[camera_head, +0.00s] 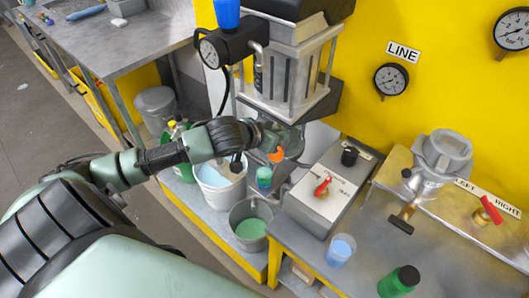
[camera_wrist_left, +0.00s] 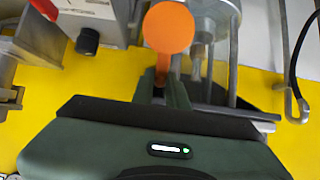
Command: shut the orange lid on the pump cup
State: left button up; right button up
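The orange lid (camera_head: 277,156) is a small orange piece below the pump machine in the head view. In the left wrist view the lid (camera_wrist_left: 168,30) is a round orange disc with a narrow strip running down between the fingertips. My left gripper (camera_wrist_left: 163,88) has its fingers close together around that strip. In the head view the left gripper (camera_head: 268,140) is right beside the lid and partly hides it. A small cup with green contents (camera_head: 264,177) stands just below the lid; I cannot tell whether it is the pump cup. My right gripper is not in view.
A white bucket (camera_head: 220,185) and a grey bucket with green liquid (camera_head: 252,221) stand below the arm. A grey box with a red switch (camera_head: 322,190) is to the right.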

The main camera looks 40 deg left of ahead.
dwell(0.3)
pick_arm(q)
jog(key=s+p, duration=0.2)
jog(key=s, duration=0.1)
jog(key=shift+a+r, duration=0.1)
jog(key=shift+r, duration=0.3)
jog(key=shift+s+p, duration=0.1)
jog(key=shift+p, duration=0.2)
